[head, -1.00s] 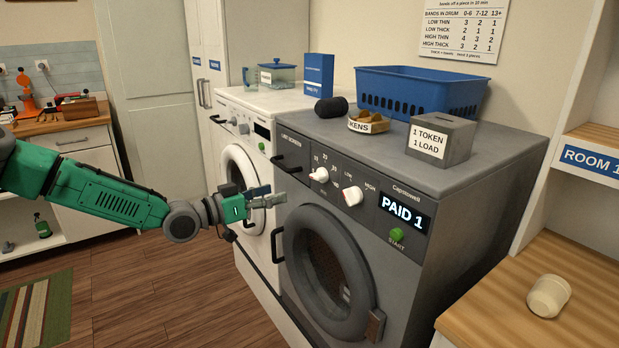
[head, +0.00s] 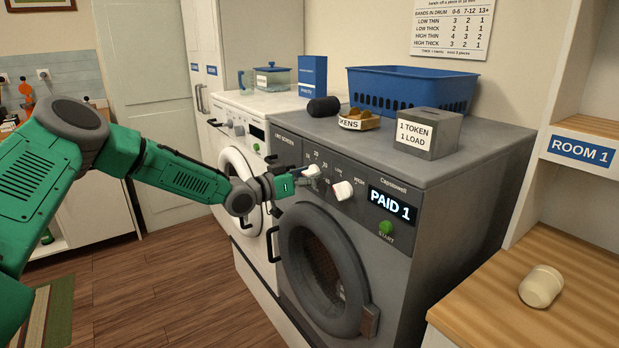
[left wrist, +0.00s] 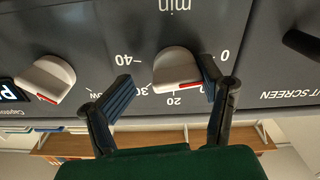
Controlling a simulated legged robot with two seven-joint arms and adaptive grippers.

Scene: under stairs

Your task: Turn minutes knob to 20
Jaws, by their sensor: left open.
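The white minutes knob (head: 311,170) is on the grey machine's panel, partly hidden by my left gripper (head: 308,181) in the head view. My left gripper (left wrist: 165,80) is open, with one finger on each side of the knob. The right finger is very close to it; I cannot tell whether it touches. The left finger stands clear of it. My right gripper is not in view.
A second white knob (head: 342,190), marked low to high, sits beside the minutes knob and also shows in the left wrist view (left wrist: 46,80). The display (head: 393,204) reads PAID 1, above a green start button (head: 386,228). A dark handle (head: 281,163) is left of the knobs.

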